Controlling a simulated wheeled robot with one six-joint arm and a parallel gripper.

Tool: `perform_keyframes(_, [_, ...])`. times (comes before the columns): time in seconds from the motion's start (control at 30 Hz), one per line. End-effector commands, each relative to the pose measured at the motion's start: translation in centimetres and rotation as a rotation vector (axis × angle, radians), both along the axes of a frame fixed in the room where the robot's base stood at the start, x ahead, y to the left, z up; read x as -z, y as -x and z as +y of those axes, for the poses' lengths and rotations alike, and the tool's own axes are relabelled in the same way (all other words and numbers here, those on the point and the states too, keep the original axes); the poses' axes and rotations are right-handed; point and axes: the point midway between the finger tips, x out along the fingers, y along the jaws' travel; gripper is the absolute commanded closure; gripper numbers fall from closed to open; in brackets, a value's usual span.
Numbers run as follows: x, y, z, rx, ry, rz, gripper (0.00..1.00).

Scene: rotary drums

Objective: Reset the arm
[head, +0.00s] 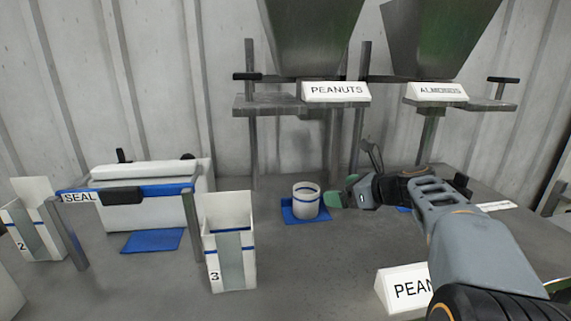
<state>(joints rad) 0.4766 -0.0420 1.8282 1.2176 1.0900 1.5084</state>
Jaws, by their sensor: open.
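My gripper (354,188) is at the end of my arm, which reaches in from the lower right. It is open, just right of a white cup with a blue band (306,202). The cup stands upright on a blue mat (290,215) under the dispenser labelled PEANUTS. From this angle I cannot tell whether a fingertip touches the cup. Nothing shows held between the fingers.
Dispensers with signs PEANUTS (336,91) and ALMONDS (436,91) stand behind. A sealer (150,192), a blue mat (152,241) and white boxes marked 2 (36,225) and 3 (230,245) are left. A white sign (398,290) stands near my arm. Front centre table is clear.

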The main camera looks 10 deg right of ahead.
Motion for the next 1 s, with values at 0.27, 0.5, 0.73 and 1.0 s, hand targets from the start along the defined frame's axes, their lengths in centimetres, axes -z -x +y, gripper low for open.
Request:
perform_keyframes(0.27, [-2.4,6.0,5.7,-0.406,0.582,-0.094,0.03])
perform_keyframes(0.5, [-3.4,14.0,8.1,-1.071,1.229,-0.298,0.03])
perform_keyframes(0.73, [-4.4,18.8,7.6,-1.617,1.594,-0.491,0.03])
perform_keyframes(1.0, [-4.5,20.6,6.9,-1.889,1.731,-0.590,0.03])
